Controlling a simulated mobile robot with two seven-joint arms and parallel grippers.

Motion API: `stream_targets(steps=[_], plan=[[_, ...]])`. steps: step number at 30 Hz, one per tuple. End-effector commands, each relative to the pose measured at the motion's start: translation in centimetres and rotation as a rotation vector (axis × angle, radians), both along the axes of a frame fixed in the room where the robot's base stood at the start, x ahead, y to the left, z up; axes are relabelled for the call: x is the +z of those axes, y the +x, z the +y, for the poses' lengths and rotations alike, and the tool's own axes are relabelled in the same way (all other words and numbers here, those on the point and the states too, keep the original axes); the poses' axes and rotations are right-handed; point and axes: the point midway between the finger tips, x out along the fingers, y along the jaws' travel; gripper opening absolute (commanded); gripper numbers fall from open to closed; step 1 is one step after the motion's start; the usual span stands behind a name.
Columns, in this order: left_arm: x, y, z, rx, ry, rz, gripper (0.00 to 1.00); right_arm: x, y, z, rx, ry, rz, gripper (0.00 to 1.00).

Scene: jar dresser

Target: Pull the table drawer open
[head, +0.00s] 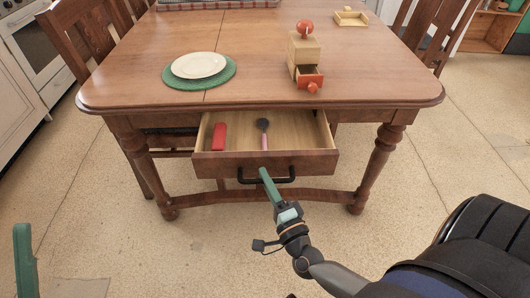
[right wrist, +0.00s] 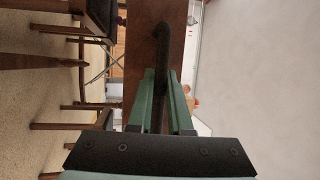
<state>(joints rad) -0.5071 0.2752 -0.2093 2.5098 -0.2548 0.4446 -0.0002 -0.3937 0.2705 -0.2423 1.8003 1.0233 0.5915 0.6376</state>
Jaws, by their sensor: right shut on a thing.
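The table drawer (head: 266,163) stands pulled out from the front of the wooden table (head: 260,50), and its inside shows. A red item (head: 219,136) and a brush-like item with a dark head and pink handle (head: 264,133) lie in it. My right gripper (head: 264,176) is shut on the black drawer handle (head: 284,179). In the right wrist view the handle (right wrist: 161,45) passes between the green fingers (right wrist: 163,100). Part of my left gripper (head: 24,262) shows at the lower left edge; its jaw state is unclear.
On the table are a plate (head: 199,65) on a green mat (head: 172,76), a small wooden box with an open red-fronted drawer (head: 303,55) and a small tray (head: 351,18). Chairs (head: 84,38) flank the table. The floor in front is clear.

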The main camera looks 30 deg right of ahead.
Motion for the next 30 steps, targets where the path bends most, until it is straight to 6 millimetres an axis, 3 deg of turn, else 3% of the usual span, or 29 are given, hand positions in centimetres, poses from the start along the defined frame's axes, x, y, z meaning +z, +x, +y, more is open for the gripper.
stream_targets(steps=[2,6,12,29,30], plan=[[0.5,0.0,0.1,0.006,-0.003,0.002,0.50,0.1,-1.7,1.0,0.000,0.001,0.003,0.00],[-2.4,2.4,0.5,0.038,-0.005,0.148,0.50,0.1,-3.9,2.3,-0.001,0.000,0.002,0.00],[-4.2,3.7,0.7,0.055,-0.005,0.242,0.50,0.1,-5.9,3.6,-0.001,0.001,0.000,0.00],[-5.1,4.2,0.7,0.060,-0.005,0.284,0.50,0.0,-6.9,4.3,0.003,0.001,0.001,0.00],[-5.1,4.2,0.7,0.060,-0.005,0.284,0.50,-0.1,-6.9,4.4,0.003,0.001,0.001,0.21]])
